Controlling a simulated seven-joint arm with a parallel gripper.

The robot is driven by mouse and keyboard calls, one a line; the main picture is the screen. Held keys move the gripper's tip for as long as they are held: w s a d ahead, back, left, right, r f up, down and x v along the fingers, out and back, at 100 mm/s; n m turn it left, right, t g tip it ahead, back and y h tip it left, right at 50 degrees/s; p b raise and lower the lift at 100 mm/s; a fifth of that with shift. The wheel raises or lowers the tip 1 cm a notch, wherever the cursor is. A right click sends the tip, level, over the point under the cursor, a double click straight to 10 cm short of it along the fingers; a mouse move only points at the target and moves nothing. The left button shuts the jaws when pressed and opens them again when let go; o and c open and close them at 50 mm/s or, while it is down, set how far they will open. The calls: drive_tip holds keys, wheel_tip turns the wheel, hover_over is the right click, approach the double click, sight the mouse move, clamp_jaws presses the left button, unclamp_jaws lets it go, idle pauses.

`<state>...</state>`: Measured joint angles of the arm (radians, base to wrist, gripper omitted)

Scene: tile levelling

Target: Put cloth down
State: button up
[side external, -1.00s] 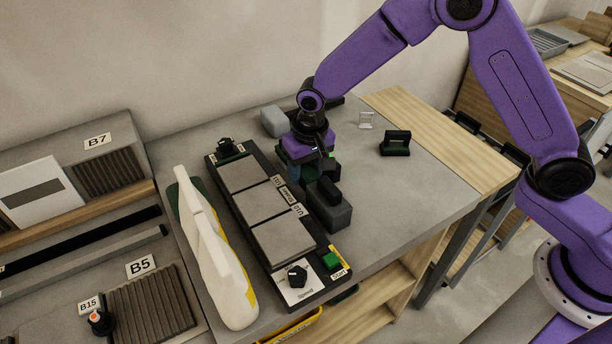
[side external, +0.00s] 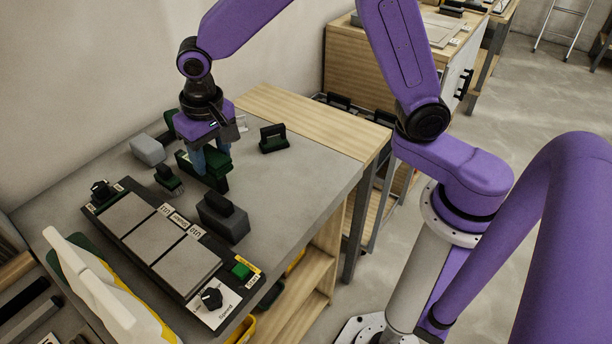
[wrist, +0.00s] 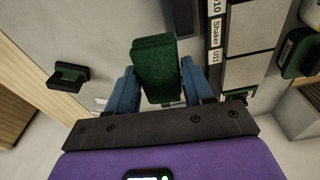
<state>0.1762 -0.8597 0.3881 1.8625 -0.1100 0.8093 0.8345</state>
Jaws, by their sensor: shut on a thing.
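My gripper (side external: 210,162) hangs point-down over the grey table, its two blue fingers on either side of a dark green piece, which I take for the cloth (side external: 216,182). In the wrist view, the cloth (wrist: 158,68) is a thick, textured green pad held between the blue fingers (wrist: 165,88). The cloth is low, close to the table top; I cannot tell whether it touches. The fingers and palm hide part of it.
Left of the gripper is a small black-knobbed green piece (side external: 168,178). In front are a dark grey block with a black handle (side external: 223,218) and the black tile shaker (side external: 170,250). A light grey block (side external: 148,150) and a dark handled piece (side external: 273,138) stand nearby.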

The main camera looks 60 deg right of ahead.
drive_tip(key=s+d+r+m, duration=0.1)
drive_tip(key=s+d+m, duration=0.1)
drive_tip(key=s+d, duration=0.85)
drive_tip(key=s+d+m, duration=0.2)
drive_tip(key=s+d, duration=0.6)
drive_tip(key=s, duration=0.5)
hover_over(309, 177)
drive_tip(key=shift+h, duration=0.3)
drive_tip(key=f, duration=0.9)
drive_tip(key=shift+s, duration=0.4)
drive_tip(key=shift+w+f, duration=0.15)
drive_tip(key=shift+f, duration=0.05)
drive_tip(key=shift+w+f, duration=0.1)
drive_tip(key=shift+f, duration=1.55)
drive_tip(key=o, duration=1)
drive_tip(key=shift+f, duration=0.1)
drive_tip(key=shift+o, duration=0.2)
